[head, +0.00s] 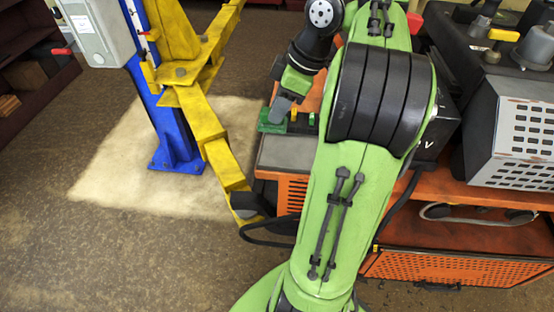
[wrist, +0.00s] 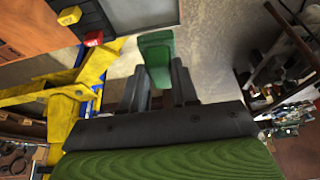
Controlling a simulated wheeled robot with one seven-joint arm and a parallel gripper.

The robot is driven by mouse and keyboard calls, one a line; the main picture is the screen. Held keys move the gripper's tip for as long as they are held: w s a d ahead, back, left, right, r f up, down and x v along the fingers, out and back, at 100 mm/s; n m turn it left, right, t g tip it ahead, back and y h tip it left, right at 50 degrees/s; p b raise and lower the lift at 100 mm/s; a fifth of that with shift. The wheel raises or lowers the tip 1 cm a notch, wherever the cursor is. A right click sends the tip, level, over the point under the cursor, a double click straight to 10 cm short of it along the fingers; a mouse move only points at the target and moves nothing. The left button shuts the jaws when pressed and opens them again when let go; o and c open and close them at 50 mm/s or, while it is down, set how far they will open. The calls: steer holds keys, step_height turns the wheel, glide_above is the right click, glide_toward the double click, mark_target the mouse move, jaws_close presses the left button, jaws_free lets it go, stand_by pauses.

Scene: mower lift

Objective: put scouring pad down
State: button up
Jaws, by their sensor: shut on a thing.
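The scouring pad is a green block. In the wrist view the pad (wrist: 155,50) is between the two dark fingers of my gripper (wrist: 157,88), which is shut on it. In the head view the pad (head: 268,124) shows at the tip of my gripper (head: 277,112), by the left edge of the orange workbench (head: 450,187). My green arm hides part of the bench. I cannot tell from these views whether the pad touches the bench top.
Small yellow pieces (head: 293,115) are just right of the pad. A grey machine with a perforated panel (head: 523,128) is on the right of the bench. A blue post (head: 172,110) with a yellow lift arm (head: 215,140) stands left. A dark shelf (head: 30,50) is far left.

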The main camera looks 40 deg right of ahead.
steer(key=shift+s+d, duration=0.15)
steer(key=shift+s, duration=0.2)
steer(key=shift+f+b, duration=0.4)
steer(key=shift+b, duration=0.05)
step_height(320, 180, down, 10)
steer(key=b, duration=0.8)
steer(key=shift+r, duration=0.45)
steer(key=shift+f, duration=0.2)
steer(key=o, duration=0.9)
steer(key=shift+o, duration=0.2)
